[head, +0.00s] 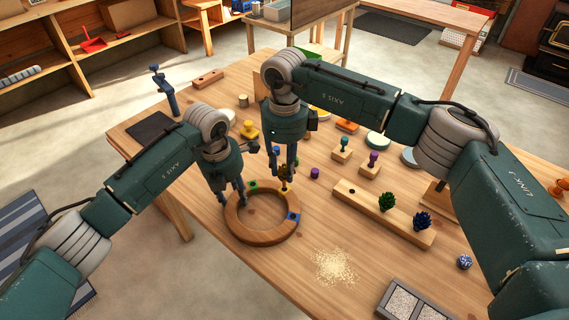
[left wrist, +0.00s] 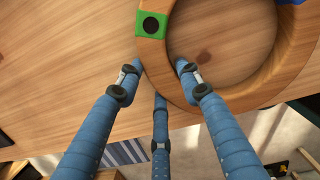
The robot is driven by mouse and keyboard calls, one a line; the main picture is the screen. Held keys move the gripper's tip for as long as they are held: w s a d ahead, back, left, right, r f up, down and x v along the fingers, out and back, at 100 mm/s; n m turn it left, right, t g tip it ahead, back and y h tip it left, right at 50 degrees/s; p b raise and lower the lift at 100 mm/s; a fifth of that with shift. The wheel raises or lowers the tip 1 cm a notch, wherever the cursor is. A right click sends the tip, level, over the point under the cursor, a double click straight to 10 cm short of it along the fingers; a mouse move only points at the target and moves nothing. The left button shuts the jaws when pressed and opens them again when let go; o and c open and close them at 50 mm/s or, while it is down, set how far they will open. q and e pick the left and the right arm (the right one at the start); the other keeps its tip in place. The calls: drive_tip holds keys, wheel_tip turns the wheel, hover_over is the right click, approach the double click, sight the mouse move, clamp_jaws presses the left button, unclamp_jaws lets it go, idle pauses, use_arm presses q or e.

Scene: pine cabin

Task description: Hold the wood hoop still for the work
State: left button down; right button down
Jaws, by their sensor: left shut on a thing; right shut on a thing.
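The wood hoop (head: 262,235) lies flat near the table's left front edge. It bears a green patch (head: 252,184) with a dark dot and a blue patch (head: 293,217). My left gripper (head: 232,196) is shut on the hoop's left rim; in the left wrist view its fingers stand either side of the rim (left wrist: 183,83), below the green patch (left wrist: 151,25). My right gripper (head: 282,174) is shut on a small yellow thing (head: 285,187), just beyond the hoop's far right rim. Its fingers partly hide that thing, and I cannot tell its exact shape.
A wooden rail (head: 368,208) with a green and a dark blue spiky piece stands to the right. Sawdust (head: 333,266) lies in front of it. A grey two-part tray (head: 415,303) sits at the front edge. Several small knobbed blocks stand behind the rail.

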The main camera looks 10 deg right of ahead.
idle(0.7)
drive_tip(key=shift+f, duration=1.2)
drive_tip(key=shift+f, duration=0.2)
drive_tip(key=c, duration=1.3)
unclamp_jaws()
drive_tip(key=shift+r, duration=4)
